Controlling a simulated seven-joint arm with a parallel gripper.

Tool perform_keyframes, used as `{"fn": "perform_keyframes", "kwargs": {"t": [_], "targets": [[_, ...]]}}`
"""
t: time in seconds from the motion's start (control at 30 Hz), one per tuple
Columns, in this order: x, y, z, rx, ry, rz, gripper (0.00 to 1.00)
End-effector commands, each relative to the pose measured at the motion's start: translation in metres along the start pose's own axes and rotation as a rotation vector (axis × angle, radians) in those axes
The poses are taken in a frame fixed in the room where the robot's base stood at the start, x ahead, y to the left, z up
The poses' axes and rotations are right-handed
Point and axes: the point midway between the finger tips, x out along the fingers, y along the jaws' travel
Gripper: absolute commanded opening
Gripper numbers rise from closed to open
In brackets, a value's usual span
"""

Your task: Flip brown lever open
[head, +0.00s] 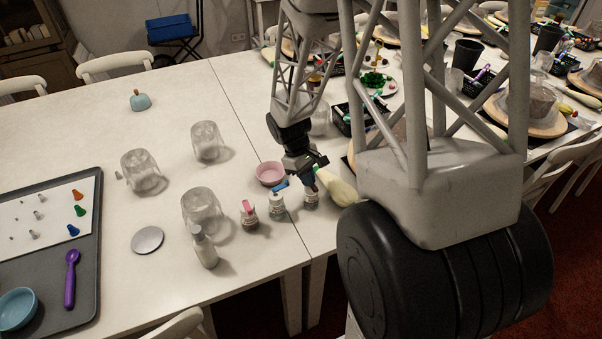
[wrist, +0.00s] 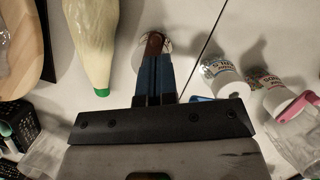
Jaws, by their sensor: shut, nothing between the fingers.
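The brown lever (wrist: 154,42) shows just beyond my fingertips in the wrist view. It sits on a small bottle, which is mostly hidden there and stands under my gripper in the head view (head: 311,200). My gripper (wrist: 154,62) has its blue fingers together with nothing between them, pointing at the lever. In the head view my gripper (head: 309,182) is right over the bottle's top. I cannot tell whether the fingers touch the lever or how far it is raised.
Bottles with a blue lever (head: 279,186) and a pink lever (head: 247,207) stand to the left. A piping bag (head: 340,189) lies close on the right. A pink bowl (head: 270,173) and upturned glasses (head: 202,208) are nearby. A table seam runs beside the bottles.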

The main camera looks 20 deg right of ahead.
Motion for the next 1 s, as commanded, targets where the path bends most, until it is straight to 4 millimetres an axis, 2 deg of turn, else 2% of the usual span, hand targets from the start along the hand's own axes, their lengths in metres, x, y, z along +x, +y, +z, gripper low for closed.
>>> {"fn": "perform_keyframes", "kwargs": {"t": [1.0], "targets": [[0.0022, 0.0009, 0.0049, -0.063, -0.001, 0.024, 0.00]]}}
